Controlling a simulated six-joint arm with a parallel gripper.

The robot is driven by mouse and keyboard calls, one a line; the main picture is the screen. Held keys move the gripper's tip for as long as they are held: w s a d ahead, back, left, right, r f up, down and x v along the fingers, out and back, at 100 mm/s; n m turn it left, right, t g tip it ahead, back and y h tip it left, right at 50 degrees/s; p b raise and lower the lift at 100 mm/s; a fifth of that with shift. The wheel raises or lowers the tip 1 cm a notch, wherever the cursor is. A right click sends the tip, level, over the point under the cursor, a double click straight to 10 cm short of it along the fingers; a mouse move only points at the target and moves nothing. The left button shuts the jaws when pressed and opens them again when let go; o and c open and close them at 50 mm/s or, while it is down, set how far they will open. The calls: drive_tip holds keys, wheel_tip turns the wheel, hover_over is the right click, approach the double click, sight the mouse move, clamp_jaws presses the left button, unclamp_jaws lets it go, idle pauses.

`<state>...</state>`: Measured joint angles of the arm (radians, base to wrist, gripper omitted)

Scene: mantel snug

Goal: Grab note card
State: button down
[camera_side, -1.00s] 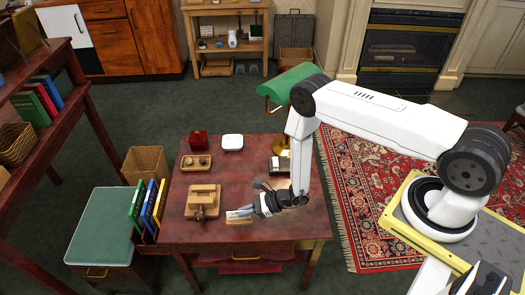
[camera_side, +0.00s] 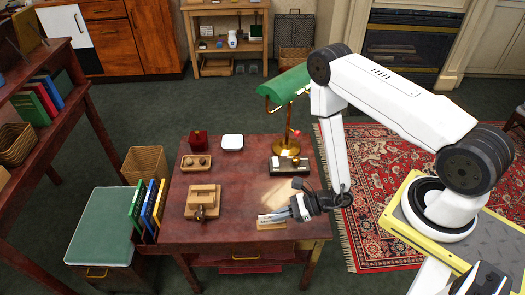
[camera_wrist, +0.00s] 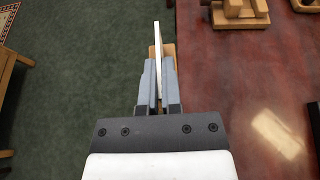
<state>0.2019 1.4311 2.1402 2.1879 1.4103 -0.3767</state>
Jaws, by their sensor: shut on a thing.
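The note card (camera_side: 271,217) is a thin white card with a narrow wooden base along its lower edge, near the front right of the red desk in the side view. In the wrist view the card (camera_wrist: 156,38) is a thin upright white strip, with tan wood (camera_wrist: 169,50) beside and below it. My gripper (camera_side: 286,214) is shut on the card from the right side. In the wrist view the gripper's grey fingers (camera_wrist: 158,88) press on both sides of it. I cannot tell whether the base touches the desk.
The red desk (camera_side: 229,187) carries a wooden block piece (camera_side: 203,199), a small wooden tray (camera_side: 196,163), a red box (camera_side: 199,138), a white dish (camera_side: 232,142) and a green-shaded lamp (camera_side: 275,84). Upright books (camera_side: 149,205) stand left. The desk's middle is clear.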

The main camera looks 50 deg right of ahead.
drive_tip(key=shift+s+r, duration=0.15)
drive_tip(key=shift+s, duration=0.15)
drive_tip(key=shift+d, duration=0.15)
idle(0.4)
